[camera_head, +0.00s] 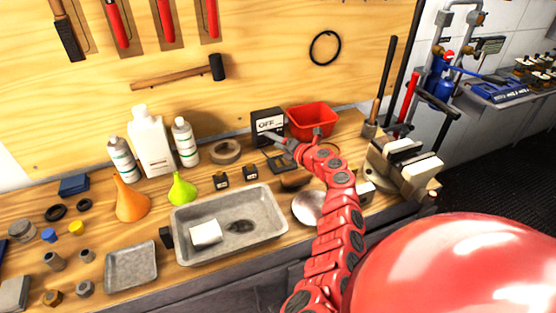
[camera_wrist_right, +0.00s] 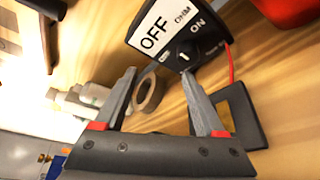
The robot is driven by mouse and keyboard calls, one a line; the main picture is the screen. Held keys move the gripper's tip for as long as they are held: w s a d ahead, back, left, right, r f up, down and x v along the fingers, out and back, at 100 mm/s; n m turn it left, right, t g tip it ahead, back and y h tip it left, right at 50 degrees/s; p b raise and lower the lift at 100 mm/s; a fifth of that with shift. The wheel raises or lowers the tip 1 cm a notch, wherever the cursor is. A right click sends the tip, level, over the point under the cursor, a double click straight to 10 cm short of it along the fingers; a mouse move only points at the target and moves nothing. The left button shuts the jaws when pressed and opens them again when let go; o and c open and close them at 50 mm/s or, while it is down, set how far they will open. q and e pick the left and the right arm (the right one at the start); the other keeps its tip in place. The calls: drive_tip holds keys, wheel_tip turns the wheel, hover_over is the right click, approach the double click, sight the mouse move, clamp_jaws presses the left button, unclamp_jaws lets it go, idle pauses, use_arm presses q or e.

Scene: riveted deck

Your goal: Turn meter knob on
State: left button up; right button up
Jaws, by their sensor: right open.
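The meter (camera_head: 268,126) is a black box with a white OFF label, standing at the back of the wooden workbench against the board. In the right wrist view the meter (camera_wrist_right: 178,32) shows OFF, OHM and ON markings and a dark round knob (camera_wrist_right: 184,54) low on its face. A white mark on the knob points down between the fingers. My right gripper (camera_wrist_right: 158,95) is open, its two grey fingers pointing at the meter's lower face, with nothing between them. In the head view the right gripper (camera_head: 283,144) is just in front of the meter. My left gripper is not in view.
A red bin (camera_head: 313,121) stands right of the meter. A tape roll (camera_head: 225,151) and white bottles (camera_head: 152,142) are to its left. A grey metal tray (camera_head: 262,213) lies in front. A vise (camera_head: 402,165) sits at the bench's right end.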

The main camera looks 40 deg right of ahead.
drive_tip(key=shift+s+r, duration=0.15)
drive_tip(key=shift+s, duration=0.25)
drive_tip(key=shift+s+a+r+p, duration=0.15)
drive_tip(key=shift+s+r+p, duration=0.1)
drive_tip(key=shift+p, duration=0.15)
drive_tip(key=shift+s+a+f, duration=0.2)
drive_tip(key=shift+s+a, duration=0.4)
drive_tip(key=shift+s+a+r+p, duration=0.15)
drive_tip(key=shift+s+p, duration=0.15)
drive_tip(key=shift+p, duration=0.15)
drive_tip(key=s+a+p, duration=0.2)
drive_tip(key=s+a, duration=0.2)
drive_tip(key=s, duration=0.2)
drive_tip(key=shift+r+p, duration=0.2)
drive_tip(key=shift+p, duration=0.1)
